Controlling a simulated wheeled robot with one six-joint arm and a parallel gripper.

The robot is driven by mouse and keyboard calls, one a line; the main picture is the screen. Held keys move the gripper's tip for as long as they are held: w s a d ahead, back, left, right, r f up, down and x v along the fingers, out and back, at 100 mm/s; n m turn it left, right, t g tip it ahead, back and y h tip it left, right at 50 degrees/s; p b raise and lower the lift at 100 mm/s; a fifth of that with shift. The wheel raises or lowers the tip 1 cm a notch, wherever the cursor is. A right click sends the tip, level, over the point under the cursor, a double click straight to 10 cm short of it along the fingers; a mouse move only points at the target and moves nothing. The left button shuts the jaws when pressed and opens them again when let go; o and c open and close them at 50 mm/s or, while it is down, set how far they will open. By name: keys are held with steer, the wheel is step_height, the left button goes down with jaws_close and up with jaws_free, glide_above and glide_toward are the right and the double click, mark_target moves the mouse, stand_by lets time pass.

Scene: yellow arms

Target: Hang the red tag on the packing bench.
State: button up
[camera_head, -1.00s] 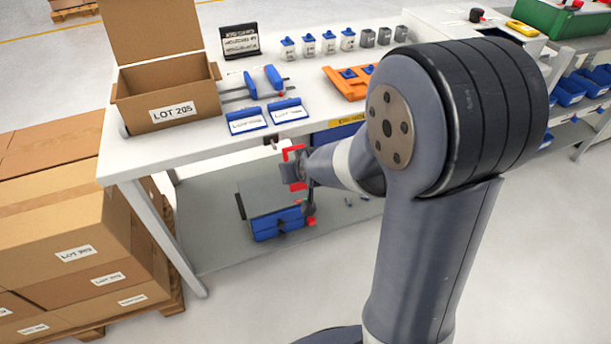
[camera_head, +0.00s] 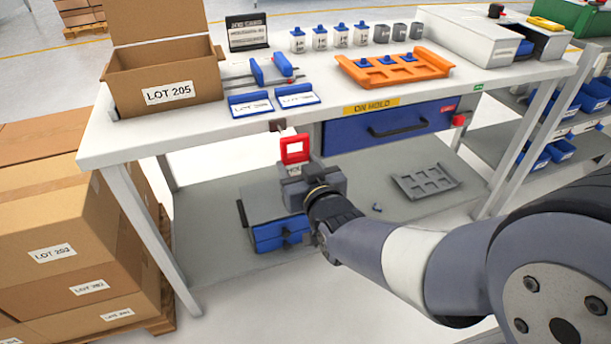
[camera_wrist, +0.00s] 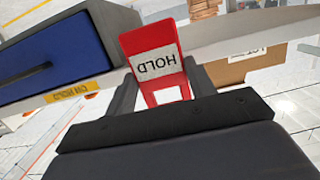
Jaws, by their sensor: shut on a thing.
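The red tag (camera_head: 295,156) is a flat red piece with a white panel, in front of the packing bench (camera_head: 125,148) just below its front edge. In the wrist view the tag (camera_wrist: 150,40) shows a HOLD label, upside down. My gripper (camera_head: 293,168) is shut on the tag's near end. In the wrist view its two fingers (camera_wrist: 163,90) flank the tag. A small dark fitting (camera_head: 277,126) sits under the bench edge, just up and left of the tag. I cannot tell whether the tag touches it.
A blue drawer (camera_head: 390,130) with an ON HOLD label is right of the tag. The lower shelf holds a blue-fronted bin (camera_head: 280,234) and a grey tray (camera_head: 427,182). An open carton (camera_head: 165,75) and an orange tray (camera_head: 395,70) stand on top. Stacked boxes (camera_head: 60,215) are at left.

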steer(key=shift+s+a+t+b, duration=0.2)
steer(key=shift+s+t+b, duration=0.15)
steer(key=shift+s, duration=0.1)
steer(key=x, duration=0.9)
steer(key=shift+w+f+b, duration=0.2)
steer(key=shift+f+b, duration=0.25)
stand_by(0.5)
stand_by(0.5)
steer(key=o, duration=1.4)
steer(key=shift+o, duration=0.2)
